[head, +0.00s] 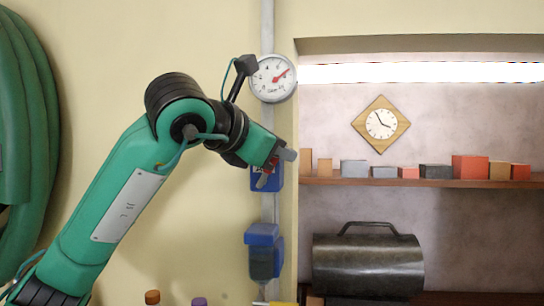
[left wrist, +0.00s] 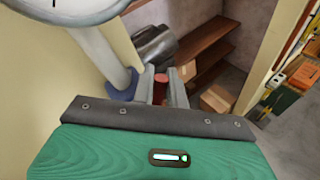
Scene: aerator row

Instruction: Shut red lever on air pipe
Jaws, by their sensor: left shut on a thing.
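The grey air pipe (head: 267,214) runs vertically down the cream wall. The red lever (head: 266,176) is on it, just below the gauge, partly hidden by my gripper. My left gripper (head: 279,164) comes in from the left and is at the lever, its fingers shut on it. In the left wrist view the red lever (left wrist: 160,88) stands between the two grey fingers of the left gripper (left wrist: 162,78). A blue plate (head: 262,187) shows behind the lever. My right gripper is not in view.
A round gauge (head: 273,79) is on the pipe just above my gripper. A blue filter unit (head: 263,252) is below. To the right are a recess with a shelf (head: 430,181) of small boxes and a dark metal drum (head: 368,265). A green hose (head: 35,130) hangs left.

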